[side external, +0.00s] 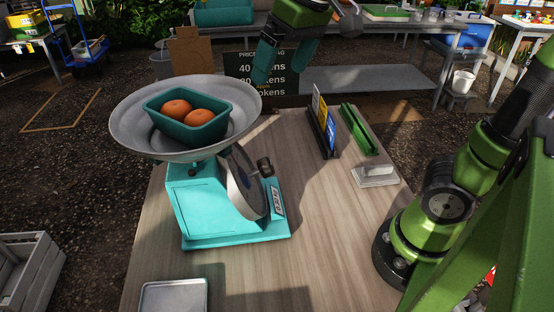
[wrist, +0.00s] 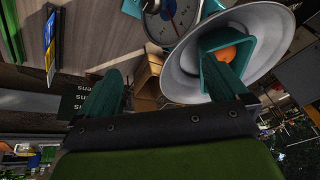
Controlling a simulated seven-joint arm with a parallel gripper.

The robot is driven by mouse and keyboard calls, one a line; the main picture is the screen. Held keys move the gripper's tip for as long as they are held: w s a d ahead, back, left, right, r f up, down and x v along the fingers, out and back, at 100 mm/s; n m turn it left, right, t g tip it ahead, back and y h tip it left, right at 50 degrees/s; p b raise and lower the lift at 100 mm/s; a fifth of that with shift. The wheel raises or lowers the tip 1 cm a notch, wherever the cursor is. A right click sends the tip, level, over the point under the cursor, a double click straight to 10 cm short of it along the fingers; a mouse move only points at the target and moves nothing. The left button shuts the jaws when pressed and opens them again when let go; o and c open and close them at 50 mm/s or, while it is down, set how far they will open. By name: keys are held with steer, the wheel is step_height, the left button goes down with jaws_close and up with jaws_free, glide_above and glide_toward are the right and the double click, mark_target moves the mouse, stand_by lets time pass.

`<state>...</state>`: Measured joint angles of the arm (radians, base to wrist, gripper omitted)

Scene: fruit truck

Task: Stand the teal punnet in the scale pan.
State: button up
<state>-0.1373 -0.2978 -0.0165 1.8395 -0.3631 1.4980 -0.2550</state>
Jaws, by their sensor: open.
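The teal punnet (side external: 190,131) sits upright inside the wide grey scale pan (side external: 128,122), with two orange fruits (side external: 177,109) in it. The pan tops a turquoise scale (side external: 205,205) on the wooden table. My gripper (side external: 279,74) is open and empty, behind and to the right of the pan, apart from the punnet. In the wrist view, the pan (wrist: 178,82) and punnet (wrist: 243,72) show at the upper right. My right finger there covers part of both. One orange fruit (wrist: 227,54) is visible in that view.
A black holder with coloured cards (side external: 322,125), a green rail (side external: 358,128) and a small grey block (side external: 375,176) stand on the table's right side. A metal tray (side external: 172,297) lies at the front. A dark price board (side external: 268,75) stands behind. The table's centre right is clear.

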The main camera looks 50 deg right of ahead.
steer(key=s+d+f+m+t, duration=0.1)
steer(key=s+f+m+t, duration=0.2)
steer(key=s+f, duration=0.4)
step_height(320, 180, down, 2)
steer(key=shift+d+f+y, duration=0.25)
steer(key=shift+d+y, duration=0.05)
steer(key=shift+d, duration=0.1)
